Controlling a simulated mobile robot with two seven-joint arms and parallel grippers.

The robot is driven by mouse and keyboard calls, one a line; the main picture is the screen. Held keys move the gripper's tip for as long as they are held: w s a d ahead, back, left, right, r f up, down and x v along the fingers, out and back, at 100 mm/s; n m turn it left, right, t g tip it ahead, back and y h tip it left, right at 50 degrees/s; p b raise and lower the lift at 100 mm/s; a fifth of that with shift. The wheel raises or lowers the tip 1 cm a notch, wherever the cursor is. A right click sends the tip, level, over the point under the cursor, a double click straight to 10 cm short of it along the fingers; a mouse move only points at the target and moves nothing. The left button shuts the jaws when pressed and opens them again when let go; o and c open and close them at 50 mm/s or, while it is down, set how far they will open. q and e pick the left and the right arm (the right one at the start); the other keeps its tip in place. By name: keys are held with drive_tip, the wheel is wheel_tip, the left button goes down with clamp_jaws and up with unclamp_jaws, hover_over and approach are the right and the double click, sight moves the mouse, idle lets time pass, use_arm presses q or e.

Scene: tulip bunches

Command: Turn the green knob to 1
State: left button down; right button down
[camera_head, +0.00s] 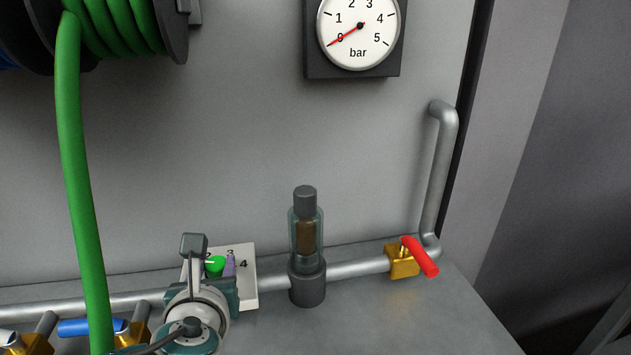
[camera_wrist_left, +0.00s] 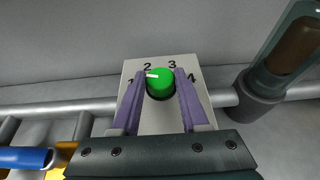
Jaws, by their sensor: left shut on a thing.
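The green knob (camera_wrist_left: 160,86) sits on a pale plate (camera_wrist_left: 146,121) marked 1 to 4 in the left wrist view. Its white mark is on the upper left of its top, towards the 2 and the 1; the exact setting is hard to tell. My left gripper (camera_wrist_left: 160,76) has its two purple fingers on either side of the knob, shut on it. In the head view the knob (camera_head: 215,266) shows partly behind my left gripper (camera_head: 222,268), whose wrist hides the plate's lower left part. My right gripper is not in view.
A pressure gauge (camera_head: 358,30) on the wall has its red needle at 0. Right of the plate stand a clear-bodied filter (camera_head: 306,236) and a brass valve with a red handle (camera_head: 420,257). A green hose (camera_head: 75,160) hangs at left, near a blue-handled valve (camera_head: 90,327).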

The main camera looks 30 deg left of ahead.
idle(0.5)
use_arm(q)
drive_tip(key=shift+c, duration=2)
unclamp_jaws()
drive_tip(key=p+v, duration=0.2)
drive_tip(key=v, duration=0.8)
drive_tip(key=shift+p, duration=0.35)
drive_tip(key=shift+f, duration=0.1)
